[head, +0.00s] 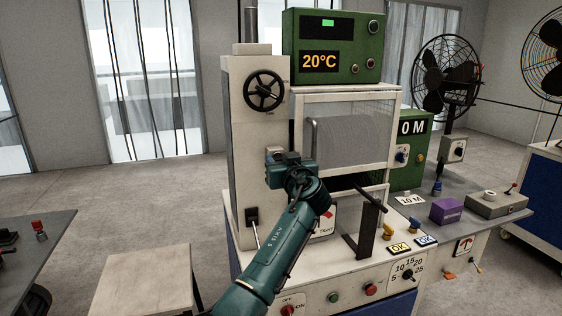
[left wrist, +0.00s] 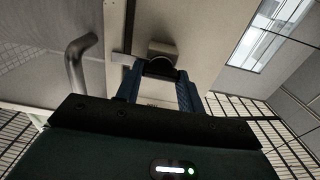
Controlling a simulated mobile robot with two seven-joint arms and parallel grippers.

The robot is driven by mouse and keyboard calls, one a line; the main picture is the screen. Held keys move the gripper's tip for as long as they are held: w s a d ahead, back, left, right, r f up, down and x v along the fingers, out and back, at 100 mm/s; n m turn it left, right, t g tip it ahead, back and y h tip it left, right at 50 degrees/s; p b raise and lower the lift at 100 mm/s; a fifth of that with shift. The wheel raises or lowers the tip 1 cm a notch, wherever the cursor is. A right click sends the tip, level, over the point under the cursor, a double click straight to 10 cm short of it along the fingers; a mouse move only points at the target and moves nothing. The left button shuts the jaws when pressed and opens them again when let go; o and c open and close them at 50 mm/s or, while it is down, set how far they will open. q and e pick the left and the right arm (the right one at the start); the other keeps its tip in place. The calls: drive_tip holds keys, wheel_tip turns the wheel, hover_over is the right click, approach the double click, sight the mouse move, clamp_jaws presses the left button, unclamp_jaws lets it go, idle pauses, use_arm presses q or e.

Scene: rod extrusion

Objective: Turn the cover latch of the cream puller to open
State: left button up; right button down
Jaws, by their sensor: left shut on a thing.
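The cream puller (head: 240,110) is a tall cream cabinet with a black handwheel (head: 263,91) on its front. Beside it is a cover (head: 350,98) with a mesh window and an upright grey bar handle (head: 314,138); the handle also shows in the left wrist view (left wrist: 78,62). My left gripper (head: 275,156) is at the puller's front, below the handwheel. In the left wrist view its blue fingers (left wrist: 158,72) are closed around the cover latch (left wrist: 162,48), whose light bar points left. In the head view my gripper mostly hides the latch. My right gripper is out of view.
A green control box (head: 333,46) reading 20°C stands above the cover. The bench front holds knobs, OK tags (head: 400,247) and a dark upright bracket (head: 367,228). A purple box (head: 447,210) lies on the right bench. A wooden stool (head: 143,280) stands left.

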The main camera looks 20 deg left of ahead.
use_arm(q)
drive_tip(key=shift+m, duration=0.3)
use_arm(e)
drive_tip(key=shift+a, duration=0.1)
use_arm(q)
drive_tip(key=m, duration=0.7)
drive_tip(key=m+p, duration=0.1)
drive_tip(key=m, duration=0.2)
drive_tip(key=shift+w+d+p, duration=0.1)
drive_tip(key=shift+p, duration=0.2)
drive_tip(key=m+p, duration=0.3)
drive_tip(key=m, duration=0.4)
drive_tip(key=shift+f+p, duration=0.1)
drive_tip(key=shift+p, duration=0.2)
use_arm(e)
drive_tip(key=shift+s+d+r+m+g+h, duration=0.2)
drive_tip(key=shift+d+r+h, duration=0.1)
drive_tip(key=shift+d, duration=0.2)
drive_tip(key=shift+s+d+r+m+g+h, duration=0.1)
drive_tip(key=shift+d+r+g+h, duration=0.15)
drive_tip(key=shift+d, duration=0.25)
use_arm(q)
drive_tip(key=shift+m, duration=0.3)
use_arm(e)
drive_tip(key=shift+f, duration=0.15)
